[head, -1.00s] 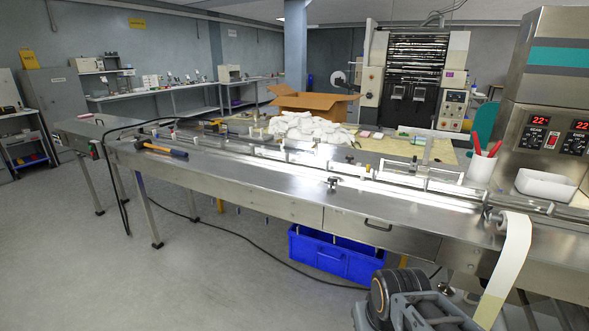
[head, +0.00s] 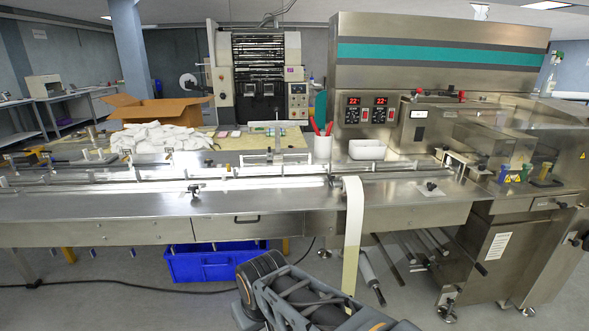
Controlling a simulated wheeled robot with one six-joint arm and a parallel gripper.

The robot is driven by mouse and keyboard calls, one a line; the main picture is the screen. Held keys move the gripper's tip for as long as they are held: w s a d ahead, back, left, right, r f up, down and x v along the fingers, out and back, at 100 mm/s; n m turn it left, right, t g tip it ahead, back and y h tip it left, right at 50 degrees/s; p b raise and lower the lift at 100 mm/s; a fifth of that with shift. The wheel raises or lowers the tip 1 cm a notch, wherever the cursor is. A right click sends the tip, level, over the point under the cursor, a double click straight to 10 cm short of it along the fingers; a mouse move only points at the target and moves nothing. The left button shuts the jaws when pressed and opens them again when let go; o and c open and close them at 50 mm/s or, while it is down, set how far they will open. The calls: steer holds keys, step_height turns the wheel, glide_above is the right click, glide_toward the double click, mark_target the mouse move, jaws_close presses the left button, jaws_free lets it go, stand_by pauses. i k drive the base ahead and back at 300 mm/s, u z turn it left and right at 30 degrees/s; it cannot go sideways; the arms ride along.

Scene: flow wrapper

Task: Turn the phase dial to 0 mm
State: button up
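The flow wrapper (head: 440,55) is a steel machine with a teal stripe, filling the right half of the head view. Its front panel has two red displays and two black round dials, a left one (head: 353,116) and a right one (head: 379,116). Their labels are too small to read, and I cannot tell whether either is the phase dial or where it points. Part of my arm shows at the bottom centre, in front of the machine and apart from the panel. My gripper is not in view.
A long steel infeed table (head: 130,210) runs across the front, with a paper strip (head: 353,230) hanging over its edge. A blue crate (head: 215,264) is under it. A white tray (head: 367,150) and a cup with red-handled tools (head: 322,147) stand below the panel.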

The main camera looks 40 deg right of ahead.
mark_target(431, 187)
steer(key=z, duration=2.2)
steer(key=i, duration=0.1)
steer(key=u, duration=0.05)
